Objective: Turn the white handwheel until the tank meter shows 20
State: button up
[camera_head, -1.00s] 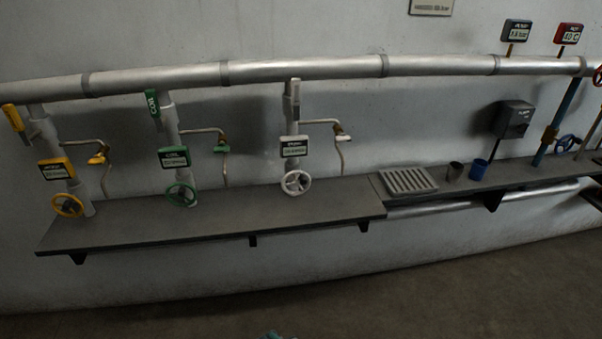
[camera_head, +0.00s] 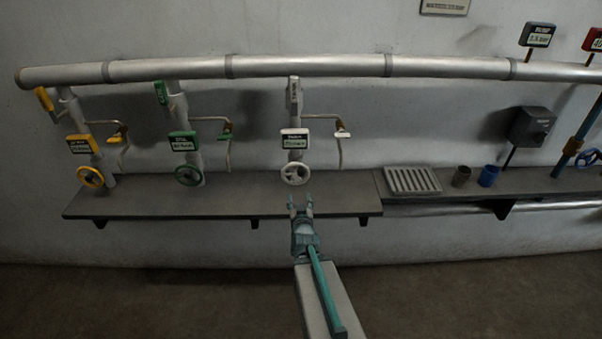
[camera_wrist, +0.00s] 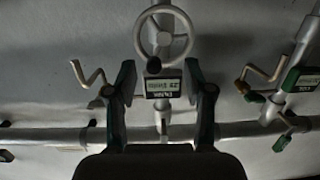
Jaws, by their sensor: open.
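The white handwheel (camera_head: 295,173) is mounted on the third pipe column, above the dark shelf. The white-framed meter (camera_head: 294,139) is just above it; its digits are too small to read surely. My gripper (camera_head: 300,202) is open and empty, in front of the shelf and a little below the wheel in the picture. In the wrist view, which looks upside down, the handwheel (camera_wrist: 163,36) is beyond the open fingers, with a dark knob on its rim. The meter (camera_wrist: 163,88) shows between the fingers, its text inverted. I see no contact with the wheel.
A green handwheel (camera_head: 189,173) and a yellow handwheel (camera_head: 90,176) are to the left. A bent spout (camera_head: 339,135) hangs right of the white meter. A slatted rack (camera_head: 413,180) and two cups are further right. The shelf (camera_head: 240,203) is otherwise mostly clear.

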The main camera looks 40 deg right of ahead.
aim_at(301, 176)
jog(key=shift+t+h, duration=0.5)
jog(key=shift+h, duration=0.2)
jog(key=w+d+b, duration=0.1)
jog(key=b, duration=0.3)
jog(key=w+d+r+b, duration=0.1)
jog(key=b, duration=0.3)
jog(key=w+d+r+b, duration=0.1)
jog(key=w+d+b, duration=0.1)
jog(key=b, duration=0.2)
jog(key=shift+w+d+r+b, duration=0.1)
jog(key=shift+r+b, duration=0.15)
jog(key=shift+b, duration=0.05)
jog(key=shift+r+p+x, duration=0.15)
jog(key=shift+p+x, duration=0.25)
jog(key=shift+x, duration=0.9)
jog(key=shift+r+p+x, duration=0.15)
jog(key=shift+p+x, duration=0.25)
jog(key=shift+x, duration=0.85)
grip_shut()
jog(key=shift+f, duration=0.1)
